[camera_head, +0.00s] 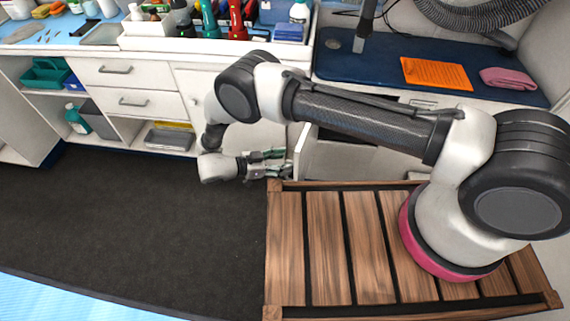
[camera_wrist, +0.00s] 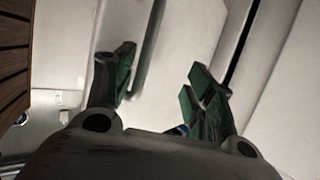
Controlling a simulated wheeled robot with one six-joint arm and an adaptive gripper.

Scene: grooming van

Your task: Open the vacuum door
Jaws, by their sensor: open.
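A narrow white door panel (camera_head: 300,152) stands out from the cabinet front under the blue-topped counter, with a dark gap beside it. I take it for the vacuum door; it looks partly open. My gripper (camera_head: 272,163) is low in front of the cabinets, just left of this panel, its fingers pointing right. In the wrist view my gripper (camera_wrist: 162,78) has its green-padded fingers spread apart, with pale panels beyond them. Nothing is held.
My arm hides part of the cabinet front. A slatted wooden platform (camera_head: 322,240) lies close to the right of my gripper. The dark floor (camera_head: 150,215) to the left is clear.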

